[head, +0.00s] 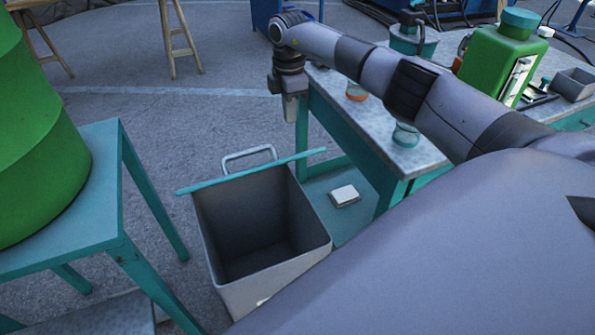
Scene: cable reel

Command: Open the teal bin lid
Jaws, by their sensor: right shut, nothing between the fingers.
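The grey bin (275,283) stands on the floor between two tables, and I look down into its dark, empty-looking inside. Its teal lid (252,172) is raised and seen nearly edge-on along the bin's far rim. A pale handle loop (249,154) shows just behind the lid's edge. My right gripper (290,108) points down, shut and empty, above and to the right of the lid, apart from it. My left gripper is not in view.
A teal table (55,248) with a big green barrel (38,140) stands at left. A workbench (408,158) at right, under my right arm, carries a green canister (488,62) and jars. A small pale box (344,195) lies on its lower shelf. Floor behind the bin is clear.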

